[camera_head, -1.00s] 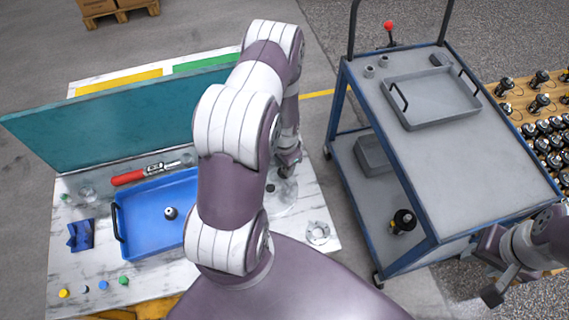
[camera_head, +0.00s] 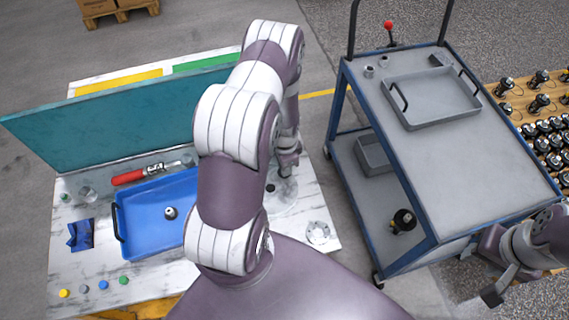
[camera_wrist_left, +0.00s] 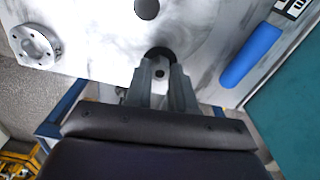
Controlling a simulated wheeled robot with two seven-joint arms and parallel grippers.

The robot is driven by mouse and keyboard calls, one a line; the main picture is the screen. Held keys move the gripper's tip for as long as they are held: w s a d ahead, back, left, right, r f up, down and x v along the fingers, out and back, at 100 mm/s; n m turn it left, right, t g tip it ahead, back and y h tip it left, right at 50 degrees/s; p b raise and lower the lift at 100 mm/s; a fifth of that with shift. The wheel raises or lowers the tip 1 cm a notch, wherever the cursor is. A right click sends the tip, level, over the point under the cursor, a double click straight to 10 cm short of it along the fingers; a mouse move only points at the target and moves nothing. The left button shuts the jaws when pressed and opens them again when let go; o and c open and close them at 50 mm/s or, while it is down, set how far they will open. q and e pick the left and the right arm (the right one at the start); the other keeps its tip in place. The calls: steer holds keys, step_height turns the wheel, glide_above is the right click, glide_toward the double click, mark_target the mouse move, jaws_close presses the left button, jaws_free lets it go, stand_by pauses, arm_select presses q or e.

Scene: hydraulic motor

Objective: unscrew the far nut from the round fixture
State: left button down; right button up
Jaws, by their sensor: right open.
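The round fixture (camera_head: 285,201) is a pale disc on the table, partly hidden by my left arm in the head view. In the left wrist view it fills the top (camera_wrist_left: 185,30), with two dark round spots on it. My left gripper (camera_head: 289,165) is above its far side. In the left wrist view, my left gripper (camera_wrist_left: 160,72) points at one dark spot. A small grey piece with a dark hole, seemingly the nut (camera_wrist_left: 160,75), sits between its fingertips. My right gripper (camera_head: 493,294) is open and empty at the lower right, away from the fixture.
A grey flange (camera_head: 318,232) lies on the table near the fixture. A blue tray (camera_head: 150,246) and a red-handled tool (camera_head: 130,177) lie further left, before a teal panel (camera_head: 110,120). A cart (camera_head: 440,160) with a grey tray stands to the right.

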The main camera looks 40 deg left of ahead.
arm_select(q)
steer(key=shift+n, duration=0.4)
steer(key=shift+r+p, duration=1.7)
steer(key=shift+r, duration=0.45)
steer(key=shift+f, duration=0.1)
